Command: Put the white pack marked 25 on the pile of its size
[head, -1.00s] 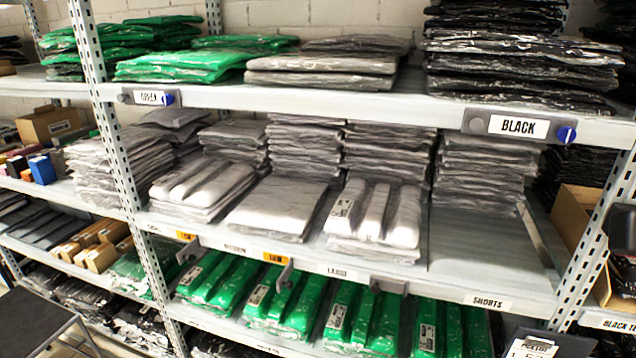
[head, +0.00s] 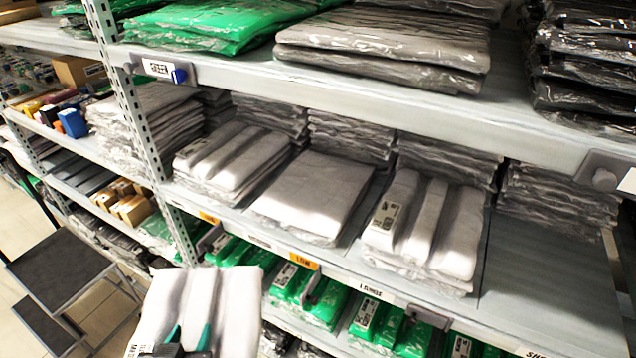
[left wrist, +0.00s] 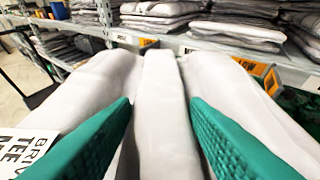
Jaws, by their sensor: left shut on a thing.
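My left gripper (head: 188,342) is shut on a white folded pack (head: 235,300) in the head view, in front of the shelf and lower than the white piles. In the left wrist view the green fingers (left wrist: 160,125) press into the pack's folds (left wrist: 158,85). A printed label (left wrist: 38,150) sits on its left side; no 25 is readable on it. White piles stand on the middle shelf: a left pile (head: 232,160), a middle pile (head: 315,195) and a right pile (head: 430,222). My right gripper is not in view.
Shelf-edge tags sit below the piles, including orange ones (head: 304,261); the small print is hard to read. Bare shelf (head: 545,285) lies right of the right pile. The upper shelf (head: 380,92) overhangs the piles. A grey step stand (head: 60,270) is at lower left.

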